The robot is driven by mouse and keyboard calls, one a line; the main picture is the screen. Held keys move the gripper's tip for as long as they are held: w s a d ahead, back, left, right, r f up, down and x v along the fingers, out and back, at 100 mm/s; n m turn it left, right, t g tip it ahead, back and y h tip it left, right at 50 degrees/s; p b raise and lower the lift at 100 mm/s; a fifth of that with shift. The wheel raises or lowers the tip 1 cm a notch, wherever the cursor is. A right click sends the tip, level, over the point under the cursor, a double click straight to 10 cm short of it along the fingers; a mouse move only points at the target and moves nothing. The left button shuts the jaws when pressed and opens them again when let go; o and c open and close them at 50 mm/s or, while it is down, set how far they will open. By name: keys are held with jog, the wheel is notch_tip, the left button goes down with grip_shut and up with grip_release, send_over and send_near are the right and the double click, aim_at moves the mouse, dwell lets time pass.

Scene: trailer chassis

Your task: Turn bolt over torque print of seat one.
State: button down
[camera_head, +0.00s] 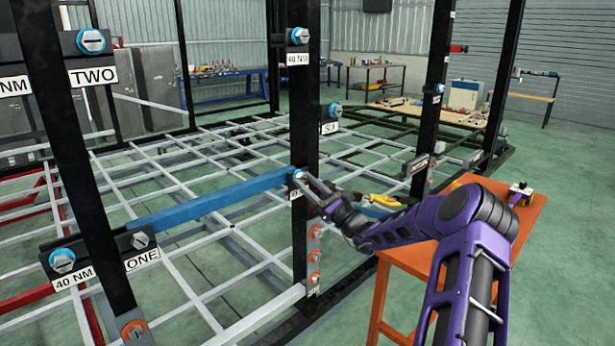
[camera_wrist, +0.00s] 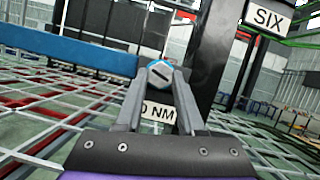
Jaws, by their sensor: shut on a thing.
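Seat one is a black bracket low on the left post in the head view, with the label ONE (camera_head: 142,260) and the torque print 40 NM (camera_head: 74,280). A blue-ringed bolt (camera_head: 62,260) sits over that print, and a grey bolt (camera_head: 140,240) over ONE. My gripper (camera_head: 305,180) is away from seat one, at the middle post. In the wrist view its fingertips (camera_wrist: 160,82) are shut on a slotted, blue-ringed bolt (camera_wrist: 159,69). A partly hidden NM print (camera_wrist: 158,112) shows just below that bolt, between the fingers.
A blue beam (camera_head: 215,200) runs from near seat one to the middle post (camera_head: 304,130). A SIX label (camera_wrist: 268,17) is at the wrist view's upper right. An orange table (camera_head: 525,225) stands beside my arm. White grid bars (camera_head: 180,270) cover the chassis.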

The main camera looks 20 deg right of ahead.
jog(key=m+h+p, duration=0.1)
jog(key=m, duration=0.2)
jog(key=m+t+h+p, duration=0.1)
jog(key=m, duration=0.1)
jog(key=shift+s+a+f+m+h, duration=0.1)
jog(key=shift+a+m+h, duration=0.05)
jog(key=shift+m+h, duration=0.2)
jog(key=shift+a+m+h+p, duration=0.1)
jog(key=shift+m+h+p, duration=0.15)
jog(key=shift+m+h, duration=0.9)
jog(key=shift+a+m+h+p, duration=0.1)
jog(key=shift+m+h+p, duration=0.25)
jog(key=shift+m, duration=1.35)
jog(key=shift+m+h, duration=0.25)
jog(key=shift+m, duration=0.05)
jog(key=shift+d, duration=0.1)
jog(key=c, duration=0.5)
grip_release()
jog(key=shift+s, duration=0.1)
jog(key=v, duration=1.7)
jog(key=shift+s+f+b, duration=0.1)
jog(key=shift+s+b, duration=0.05)
jog(key=shift+b, duration=0.15)
